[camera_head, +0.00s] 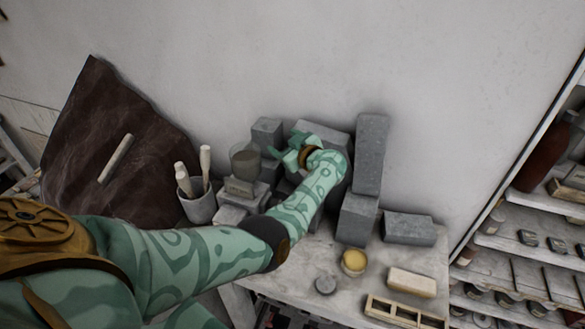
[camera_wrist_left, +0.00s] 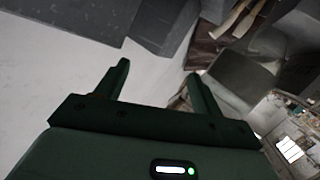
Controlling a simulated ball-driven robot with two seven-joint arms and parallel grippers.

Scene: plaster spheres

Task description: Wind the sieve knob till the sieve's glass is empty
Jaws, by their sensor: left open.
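The sieve's glass (camera_head: 245,158) is a clear jar with greyish-brown stuff in its lower part. It stands on a small grey stepped base (camera_head: 240,188) at the back of the table. I cannot make out the knob. My left gripper (camera_head: 276,154) is open just right of the glass, apart from it as far as I can tell. In the left wrist view the open left gripper (camera_wrist_left: 157,72) has nothing between its fingers. A grey shape (camera_wrist_left: 242,76) lies beyond its right finger; I cannot tell what it is. My right gripper is not in view.
Grey blocks (camera_head: 370,150) stand behind and right of my left forearm. A pot with pale-handled tools (camera_head: 200,207) is left of the sieve. A yellow-topped round pot (camera_head: 353,262), a pale brick (camera_head: 411,282) and a wooden frame (camera_head: 402,313) lie at the front right.

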